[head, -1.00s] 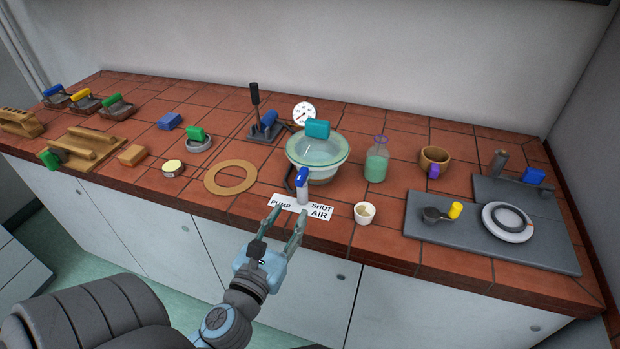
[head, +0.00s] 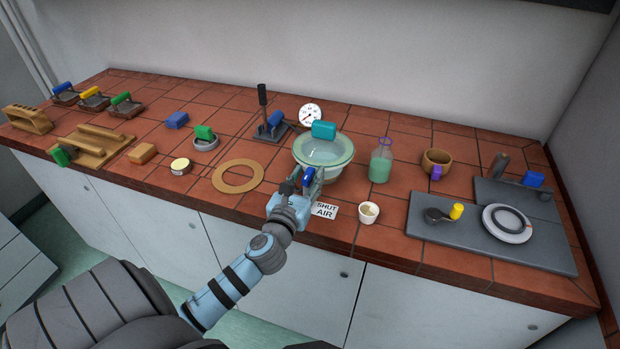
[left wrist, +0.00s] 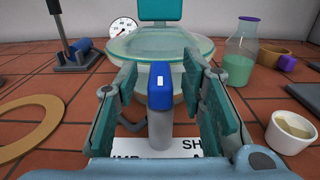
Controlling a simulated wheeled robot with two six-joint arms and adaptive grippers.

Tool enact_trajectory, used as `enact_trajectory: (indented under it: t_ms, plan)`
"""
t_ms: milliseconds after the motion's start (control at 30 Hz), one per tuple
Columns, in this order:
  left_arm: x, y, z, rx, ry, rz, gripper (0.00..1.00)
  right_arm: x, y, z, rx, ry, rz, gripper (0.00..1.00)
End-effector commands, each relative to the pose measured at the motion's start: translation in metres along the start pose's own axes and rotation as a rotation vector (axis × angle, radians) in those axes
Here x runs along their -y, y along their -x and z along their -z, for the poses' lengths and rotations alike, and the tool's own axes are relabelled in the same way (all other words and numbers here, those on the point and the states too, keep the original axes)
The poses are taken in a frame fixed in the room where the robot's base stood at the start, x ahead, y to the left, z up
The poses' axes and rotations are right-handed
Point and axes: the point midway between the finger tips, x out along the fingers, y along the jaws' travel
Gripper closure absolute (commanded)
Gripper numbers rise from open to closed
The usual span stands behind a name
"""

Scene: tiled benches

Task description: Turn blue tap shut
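The blue tap (left wrist: 160,88) has a blue handle with a small white mark on top of a grey post. It stands in front of the glass bowl with the teal-handled lid. In the head view the blue handle (head: 308,178) shows just past my gripper. My left gripper (head: 302,186) is open around the tap; in the left wrist view its fingers (left wrist: 163,95) stand on either side of the handle with gaps. The label (head: 324,210) under the tap reads SHUT and AIR; its left part is hidden by my gripper. My right gripper is not in view.
The glass bowl (head: 322,152) is close behind the tap, with a gauge (head: 310,115) behind it. A small white cup (head: 369,213) stands to the right, and a green-filled bottle (head: 380,162) beyond. A flat tan ring (head: 238,177) lies to the left.

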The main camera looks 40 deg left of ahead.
Motion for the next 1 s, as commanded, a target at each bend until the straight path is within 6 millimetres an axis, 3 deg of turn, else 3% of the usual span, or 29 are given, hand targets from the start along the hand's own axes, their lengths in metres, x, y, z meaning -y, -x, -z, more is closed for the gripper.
enact_trajectory:
  t_ms: [67,300,367,1000]
  plan:
    - [0.001,0.0,0.0,0.0,0.0,0.001,0.65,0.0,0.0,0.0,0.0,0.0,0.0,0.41]
    - [0.001,0.0,0.0,0.0,0.0,0.002,1.0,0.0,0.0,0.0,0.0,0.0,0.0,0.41]
    - [0.013,0.004,0.0,0.0,0.012,0.002,1.0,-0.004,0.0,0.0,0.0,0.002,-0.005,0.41]
    - [0.002,0.0,-0.002,0.005,-0.001,-0.04,1.0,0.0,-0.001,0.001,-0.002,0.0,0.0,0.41]
